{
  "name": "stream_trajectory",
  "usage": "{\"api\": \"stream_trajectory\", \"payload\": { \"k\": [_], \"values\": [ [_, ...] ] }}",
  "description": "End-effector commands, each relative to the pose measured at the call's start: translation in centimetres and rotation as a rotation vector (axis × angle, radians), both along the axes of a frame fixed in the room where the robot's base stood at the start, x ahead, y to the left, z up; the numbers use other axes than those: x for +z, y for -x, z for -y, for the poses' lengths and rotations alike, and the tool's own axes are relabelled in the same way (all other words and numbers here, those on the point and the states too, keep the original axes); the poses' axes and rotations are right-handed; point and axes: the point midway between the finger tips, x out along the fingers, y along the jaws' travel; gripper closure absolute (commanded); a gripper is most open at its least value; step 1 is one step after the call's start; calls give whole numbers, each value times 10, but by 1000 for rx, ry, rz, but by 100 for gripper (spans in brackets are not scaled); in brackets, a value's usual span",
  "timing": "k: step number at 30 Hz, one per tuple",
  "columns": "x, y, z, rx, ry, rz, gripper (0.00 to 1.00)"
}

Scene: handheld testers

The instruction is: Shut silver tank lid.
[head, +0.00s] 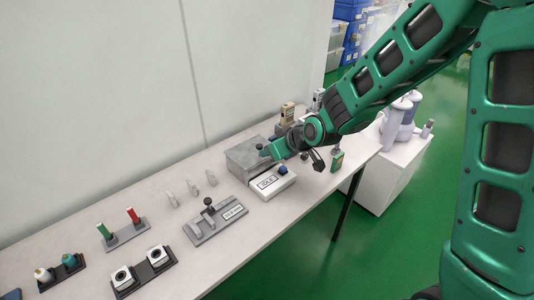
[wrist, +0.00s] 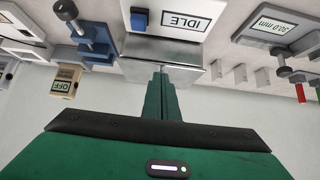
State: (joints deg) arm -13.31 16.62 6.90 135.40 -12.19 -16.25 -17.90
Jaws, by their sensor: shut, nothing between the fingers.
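The silver tank (head: 242,160) is a grey metal box at the back of the bench, behind a white unit (head: 285,185) with a display reading IDLE. In the head view its top looks flat and covered; I cannot tell whether the lid is fully down. In the wrist view, which is upside down, the tank's silver face (wrist: 188,52) lies just beyond the fingertips. My gripper (head: 264,152) is shut and empty, over the tank's right part. It also shows in the wrist view (wrist: 160,76). Whether it touches the lid is unclear.
A blue button (head: 283,169) sits on the white unit. A grey fixture with a black knob (head: 209,203) stands in front left. The wall is close behind the bench.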

Motion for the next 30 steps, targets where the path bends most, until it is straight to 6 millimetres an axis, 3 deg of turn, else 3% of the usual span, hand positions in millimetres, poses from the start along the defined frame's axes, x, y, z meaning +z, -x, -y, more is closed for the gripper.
{"api": "stream_trajectory", "payload": {
  "k": [7,18,30],
  "values": [
    [36,2,2,2,-1,2,100],
    [4,57,46,-1,1,-3,100],
    [-4,73,60,-2,4,-4,100]
  ]
}}
